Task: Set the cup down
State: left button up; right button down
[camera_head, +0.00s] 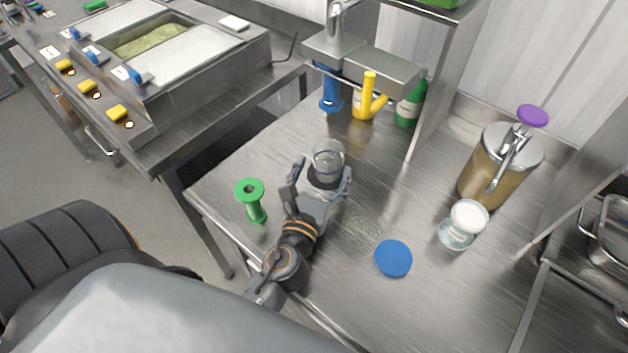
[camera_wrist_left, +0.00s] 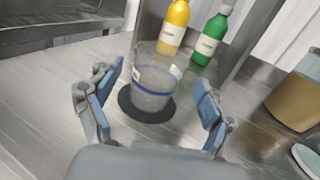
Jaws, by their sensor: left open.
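A clear cup (camera_head: 328,158) stands upright on a dark round mat (camera_head: 322,184) on the steel table (camera_head: 365,215). It also shows in the left wrist view (camera_wrist_left: 152,88), on the black mat (camera_wrist_left: 133,108). My left gripper (camera_head: 320,183) is open, with one finger on each side of the cup. In the left wrist view the blue finger pads of my left gripper (camera_wrist_left: 158,98) stand clear of the cup, with gaps on both sides. My right gripper is in neither view.
A green spool-shaped object (camera_head: 250,198) stands left of my left gripper. A blue disc (camera_head: 393,259), a white-lidded jar (camera_head: 462,226) and a dispenser with a purple knob (camera_head: 492,170) are to the right. Yellow (camera_head: 364,100) and green (camera_head: 410,105) bottles stand behind the cup.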

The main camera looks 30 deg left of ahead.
pick_arm(q)
jog(key=b+v, duration=0.2)
jog(key=v, duration=0.4)
jog(key=shift+s+f+b, duration=0.2)
jog(key=shift+s+b, duration=0.05)
jog(key=shift+b, duration=0.05)
jog(key=shift+s+d+r, duration=0.2)
jog(key=shift+s, duration=0.4)
